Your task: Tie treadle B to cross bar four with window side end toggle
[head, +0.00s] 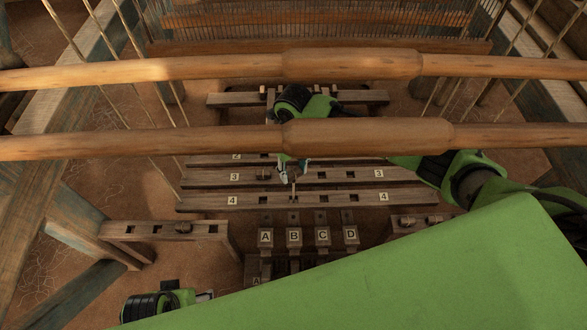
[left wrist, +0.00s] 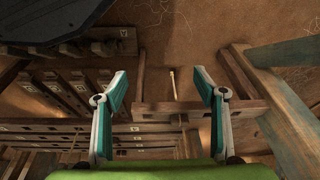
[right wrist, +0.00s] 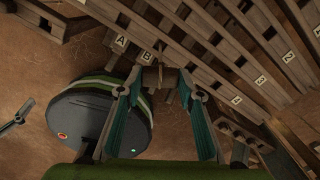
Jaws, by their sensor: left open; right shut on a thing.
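My right gripper (head: 292,174) is shut on a small brown toggle (right wrist: 157,80), just above cross bar four (head: 258,201). A short pale cord or pin (head: 294,187) shows below the fingertips, over the bar; whether it enters a slot I cannot tell. Treadle B (head: 294,236) lies in front of the bar, between treadles A and C; its label also shows in the right wrist view (right wrist: 143,57). My left gripper (left wrist: 160,82) is open and empty, low at the left. A thin pale pin (left wrist: 173,85) shows between its fingers, apart from them.
A slotted wooden rack (head: 150,229) with a toggle stands at left, and another (head: 400,226) at right. Cross bar three (head: 320,175) lies behind bar four. Two round wooden beams (head: 220,141) cross above the work. Bare floor (head: 110,190) shows at left.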

